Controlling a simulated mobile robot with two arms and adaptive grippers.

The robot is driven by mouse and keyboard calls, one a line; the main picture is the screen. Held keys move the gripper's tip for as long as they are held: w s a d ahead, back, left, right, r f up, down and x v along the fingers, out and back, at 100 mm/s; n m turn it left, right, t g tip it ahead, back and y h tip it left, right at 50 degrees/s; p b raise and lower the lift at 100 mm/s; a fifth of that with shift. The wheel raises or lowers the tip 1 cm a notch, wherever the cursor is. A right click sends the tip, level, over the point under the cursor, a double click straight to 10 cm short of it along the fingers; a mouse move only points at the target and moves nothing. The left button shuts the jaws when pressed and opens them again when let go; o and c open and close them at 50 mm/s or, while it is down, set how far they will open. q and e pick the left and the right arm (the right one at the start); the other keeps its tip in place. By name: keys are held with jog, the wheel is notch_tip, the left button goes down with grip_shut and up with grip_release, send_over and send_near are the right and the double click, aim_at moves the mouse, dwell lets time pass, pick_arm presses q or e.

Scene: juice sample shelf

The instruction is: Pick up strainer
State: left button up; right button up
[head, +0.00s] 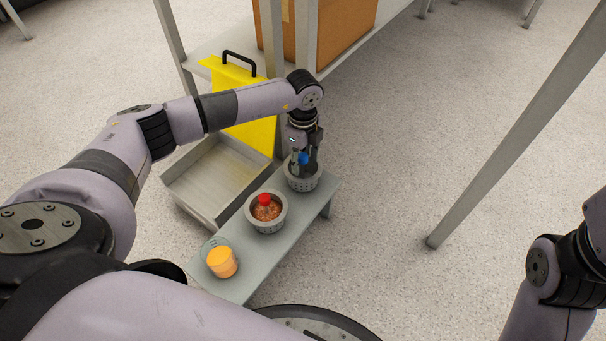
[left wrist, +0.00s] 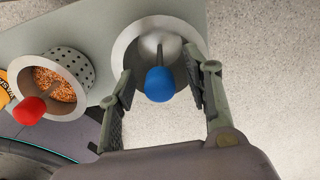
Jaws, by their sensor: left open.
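My left gripper (head: 304,165) is over this basket, pointing down. Its two fingers are open, one on each side of the blue knob, with visible gaps. A second perforated basket (head: 281,222) with a red knob (head: 264,199) holds orange-brown bits. My right gripper is out of view.
A yellow panel with black handle (head: 238,85) and shelf legs stand behind.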

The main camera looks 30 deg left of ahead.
pick_arm(q)
grip_shut()
dwell(0.5)
dwell(0.3)
